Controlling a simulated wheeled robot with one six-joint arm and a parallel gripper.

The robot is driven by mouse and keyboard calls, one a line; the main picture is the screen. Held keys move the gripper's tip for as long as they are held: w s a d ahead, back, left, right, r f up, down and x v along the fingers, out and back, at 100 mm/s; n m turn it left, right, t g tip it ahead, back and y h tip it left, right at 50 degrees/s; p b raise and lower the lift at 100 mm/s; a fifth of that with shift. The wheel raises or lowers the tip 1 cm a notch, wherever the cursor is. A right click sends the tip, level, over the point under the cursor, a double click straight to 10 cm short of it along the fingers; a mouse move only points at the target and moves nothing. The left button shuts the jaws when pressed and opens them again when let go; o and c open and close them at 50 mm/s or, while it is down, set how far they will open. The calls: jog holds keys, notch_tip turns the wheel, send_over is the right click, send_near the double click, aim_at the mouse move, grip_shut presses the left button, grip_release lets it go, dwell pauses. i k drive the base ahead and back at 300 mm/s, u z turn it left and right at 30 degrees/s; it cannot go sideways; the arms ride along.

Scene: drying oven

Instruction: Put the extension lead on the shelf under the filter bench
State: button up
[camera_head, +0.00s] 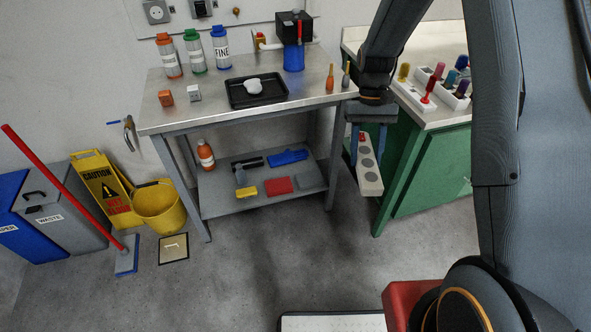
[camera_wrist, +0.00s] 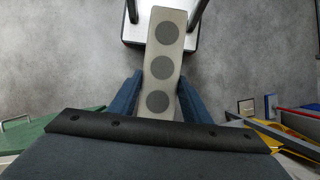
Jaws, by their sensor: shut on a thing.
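The extension lead (camera_head: 368,172) is a cream bar with a row of round grey sockets and a red part at its upper end. My gripper (camera_head: 368,138) is shut on it and holds it in the air, right of the bench and in front of the green cabinet. In the wrist view the lead (camera_wrist: 162,60) lies between the blue fingers of my gripper (camera_wrist: 160,95). The filter bench (camera_head: 160,113) has a metal top. Its lower shelf (camera_head: 222,205) holds an orange bottle, a yellow block, a red block, a blue item and dark items.
The green cabinet (camera_head: 430,175) stands right of the bench. Bottles and a black tray (camera_head: 257,92) are on the bench top. A yellow bucket (camera_head: 158,207), a caution sign and a mop stand at left. Open floor lies in front.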

aim_at(216, 195)
jog(key=z, duration=2.1)
jog(key=k, duration=2.05)
jog(key=u, duration=2.6)
